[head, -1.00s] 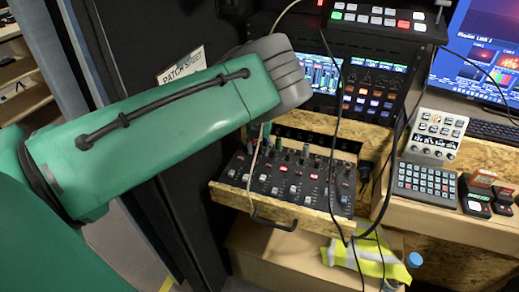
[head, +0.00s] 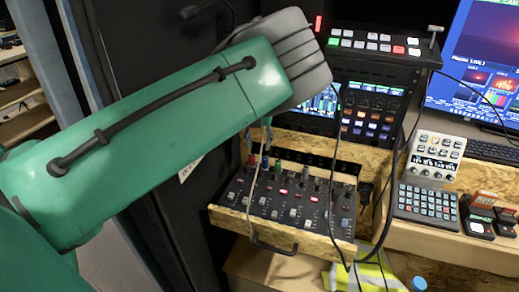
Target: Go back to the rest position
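My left arm (head: 165,135) comes in from the left as a thick green link with a black cable along it. It reaches across the upper middle of the head view and ends in a grey ribbed part (head: 290,60). The fingers of my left gripper are hidden behind this arm, so I cannot tell whether they are open or shut. My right arm and gripper are not in view.
An audio mixer (head: 290,205) sits in a wooden pull-out tray below the arm's end. Behind it stand a video switcher (head: 375,45) and screens. Keypads (head: 425,203) lie on the right desk. Cables hang in front. A dark panel (head: 140,40) stands at left.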

